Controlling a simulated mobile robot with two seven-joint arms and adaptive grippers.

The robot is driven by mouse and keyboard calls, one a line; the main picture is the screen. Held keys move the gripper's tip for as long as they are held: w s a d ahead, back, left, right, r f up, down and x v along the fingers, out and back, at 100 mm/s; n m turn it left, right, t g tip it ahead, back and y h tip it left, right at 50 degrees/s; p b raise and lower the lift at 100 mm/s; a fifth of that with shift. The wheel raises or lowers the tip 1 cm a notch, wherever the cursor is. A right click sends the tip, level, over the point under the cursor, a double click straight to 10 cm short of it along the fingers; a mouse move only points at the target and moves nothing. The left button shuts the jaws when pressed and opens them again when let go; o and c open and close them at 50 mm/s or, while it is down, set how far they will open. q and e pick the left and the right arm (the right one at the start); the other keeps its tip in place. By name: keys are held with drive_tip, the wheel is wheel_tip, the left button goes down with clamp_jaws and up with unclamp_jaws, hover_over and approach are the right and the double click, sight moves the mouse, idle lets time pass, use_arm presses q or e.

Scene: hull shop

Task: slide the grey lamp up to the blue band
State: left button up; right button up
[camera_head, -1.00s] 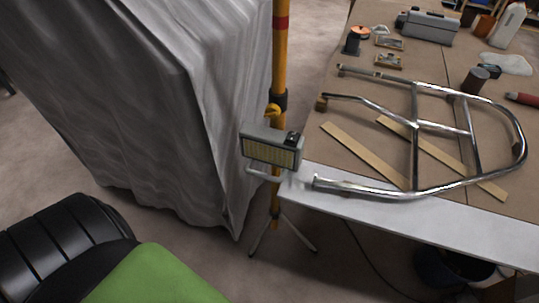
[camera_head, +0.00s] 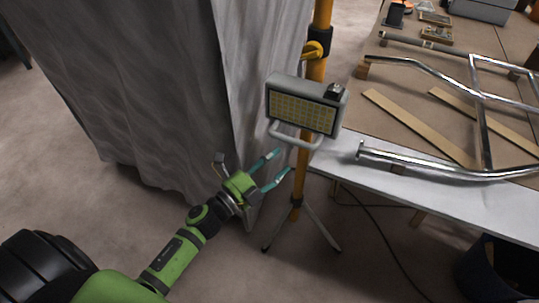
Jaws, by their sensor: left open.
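The grey lamp (camera_head: 272,88) with a yellowish panel hangs on a yellow pole (camera_head: 313,72) that stands on a tripod. A pale bar handle (camera_head: 290,140) runs below the lamp. A black collar with a yellow clamp (camera_head: 313,49) sits on the pole just above the lamp. No blue band shows on the visible part of the pole. My left gripper (camera_head: 284,162) is open, with teal fingertips just below the handle and left of the pole. I cannot tell whether it touches the handle. My right gripper is not in view.
A grey draped sheet (camera_head: 130,90) hangs close on the left. A workbench (camera_head: 440,190) with a bent chrome tube frame (camera_head: 410,67) and wooden strips lies to the right. A dark bucket (camera_head: 490,270) and a cable are on the floor.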

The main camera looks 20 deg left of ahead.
sight(294, 144)
use_arm(q)
drive_tip(key=shift+m+h, duration=0.3)
drive_tip(key=shift+m, duration=0.3)
drive_tip(key=w+d+r, duration=0.1)
drive_tip(key=w, duration=0.1)
drive_tip(key=w+d+r, duration=0.1)
drive_tip(key=w, duration=0.1)
drive_tip(key=w+d+r+p, duration=0.1)
drive_tip(key=w, duration=0.1)
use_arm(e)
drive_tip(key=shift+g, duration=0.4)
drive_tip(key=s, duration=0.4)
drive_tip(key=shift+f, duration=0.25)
use_arm(q)
clamp_jaws()
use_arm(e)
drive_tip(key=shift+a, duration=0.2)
